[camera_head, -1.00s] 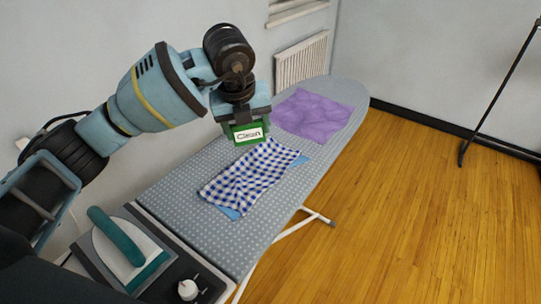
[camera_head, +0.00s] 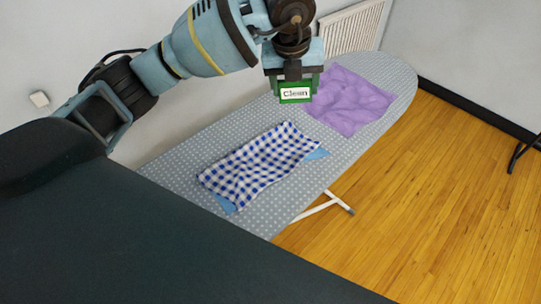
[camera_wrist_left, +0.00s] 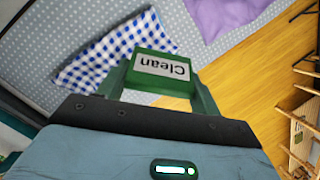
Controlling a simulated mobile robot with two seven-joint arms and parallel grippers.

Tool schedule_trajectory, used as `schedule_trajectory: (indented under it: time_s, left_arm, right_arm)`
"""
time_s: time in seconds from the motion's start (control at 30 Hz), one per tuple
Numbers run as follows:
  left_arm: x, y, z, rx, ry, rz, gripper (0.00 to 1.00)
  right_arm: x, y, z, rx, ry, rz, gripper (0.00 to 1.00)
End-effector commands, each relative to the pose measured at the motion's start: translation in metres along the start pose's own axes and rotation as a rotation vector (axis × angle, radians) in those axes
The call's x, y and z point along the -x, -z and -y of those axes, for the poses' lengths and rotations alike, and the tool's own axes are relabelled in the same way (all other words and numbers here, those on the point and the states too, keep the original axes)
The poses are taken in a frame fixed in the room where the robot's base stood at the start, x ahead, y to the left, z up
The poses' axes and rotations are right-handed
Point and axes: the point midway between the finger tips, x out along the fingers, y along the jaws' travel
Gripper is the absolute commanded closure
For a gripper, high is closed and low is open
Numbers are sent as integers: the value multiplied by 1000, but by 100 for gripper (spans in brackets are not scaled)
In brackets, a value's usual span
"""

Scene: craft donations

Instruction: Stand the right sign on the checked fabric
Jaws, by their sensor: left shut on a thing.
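The green sign (camera_head: 295,93) with a white label reading "Clean" is in my left gripper (camera_head: 295,84). The gripper is shut on it, above the ironing board between the checked fabric and the purple cloth. In the left wrist view the sign (camera_wrist_left: 162,68) sits between the two green fingers, its label upside down in that picture. The blue-and-white checked fabric (camera_head: 258,165) lies on the board, lower left of the sign in the head view and apart from it. In the left wrist view, the fabric (camera_wrist_left: 95,66) is partly hidden behind gripper and sign. My right gripper is not in view.
The grey dotted ironing board (camera_head: 185,162) carries the fabrics. A light blue cloth (camera_head: 222,201) shows under the checked fabric. A crumpled purple cloth (camera_head: 350,100) lies towards the far end. A wall and radiator (camera_head: 350,28) stand behind; wooden shelving (camera_wrist_left: 302,135) shows in the wrist view.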

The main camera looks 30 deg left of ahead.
Motion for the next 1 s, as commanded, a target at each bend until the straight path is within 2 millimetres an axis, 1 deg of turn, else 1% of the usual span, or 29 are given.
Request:
schedule_trajectory:
  time_s: [0.03, 0.17, 0.3, 0.47, 0.5, 0.7, 0.8, 0.9, 1.0]
  left_arm:
    - [-7, 7, -6, -20, -4, -12, 57]
    - [-23, 33, -26, -106, -9, -47, 57]
    - [-39, 70, -54, -229, -13, -91, 57]
    - [-50, 114, -85, -373, -17, -143, 57]
    - [-52, 126, -93, -411, -18, -158, 57]
    - [-55, 183, -131, -590, -21, -225, 57]
    - [-54, 205, -146, -662, -21, -254, 57]
    - [-52, 221, -157, -716, -19, -274, 57]
    - [-50, 231, -163, -748, -18, -287, 57]
  right_arm:
    - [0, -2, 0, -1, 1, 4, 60]
    - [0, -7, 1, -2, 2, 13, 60]
    - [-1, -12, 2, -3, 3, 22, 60]
    - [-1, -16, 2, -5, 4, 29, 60]
    - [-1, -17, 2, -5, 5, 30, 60]
    - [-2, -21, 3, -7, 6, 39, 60]
    - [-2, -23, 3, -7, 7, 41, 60]
    - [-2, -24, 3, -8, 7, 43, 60]
    - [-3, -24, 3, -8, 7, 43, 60]
